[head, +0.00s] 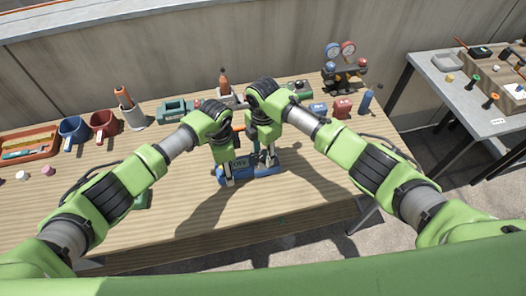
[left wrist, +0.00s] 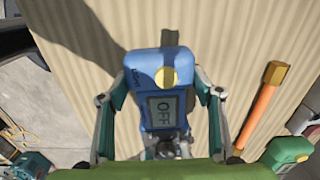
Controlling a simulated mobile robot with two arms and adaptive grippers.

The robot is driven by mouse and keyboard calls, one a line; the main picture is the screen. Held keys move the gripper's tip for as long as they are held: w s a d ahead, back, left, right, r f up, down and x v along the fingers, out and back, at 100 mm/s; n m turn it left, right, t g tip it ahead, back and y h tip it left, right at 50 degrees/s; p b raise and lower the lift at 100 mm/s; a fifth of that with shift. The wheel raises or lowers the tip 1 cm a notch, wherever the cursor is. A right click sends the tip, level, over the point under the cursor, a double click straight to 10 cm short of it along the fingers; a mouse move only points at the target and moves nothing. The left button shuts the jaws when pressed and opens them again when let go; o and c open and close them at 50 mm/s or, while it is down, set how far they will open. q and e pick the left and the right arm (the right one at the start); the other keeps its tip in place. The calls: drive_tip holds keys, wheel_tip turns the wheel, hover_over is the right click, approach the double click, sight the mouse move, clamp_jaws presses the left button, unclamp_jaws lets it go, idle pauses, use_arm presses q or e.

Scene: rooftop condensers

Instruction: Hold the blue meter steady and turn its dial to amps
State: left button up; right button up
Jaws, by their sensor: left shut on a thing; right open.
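The blue meter (head: 262,171) lies on the wooden workbench (head: 310,205), below both grippers. In the left wrist view the meter (left wrist: 150,62) shows a round yellow dial (left wrist: 168,77) above a grey screen (left wrist: 164,112) that reads OFF. My left gripper (head: 229,178) is shut on the meter, with one finger along each side of its body. My right gripper (head: 265,158) points down with open fingers over the right part of the meter.
An orange-handled tool (left wrist: 262,108) lies beside the meter. Blue and red mugs (head: 73,129), an orange tray (head: 30,144) and a tool cup (head: 133,114) stand at the left. A gauge set (head: 341,66) stands at the back right.

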drive_tip(key=c, duration=1.1)
drive_tip(key=shift+m, duration=0.4)
drive_tip(key=m, duration=1.6)
drive_tip(key=shift+m, duration=0.3)
drive_tip(key=m, duration=0.6)
drive_tip(key=shift+m, duration=0.3)
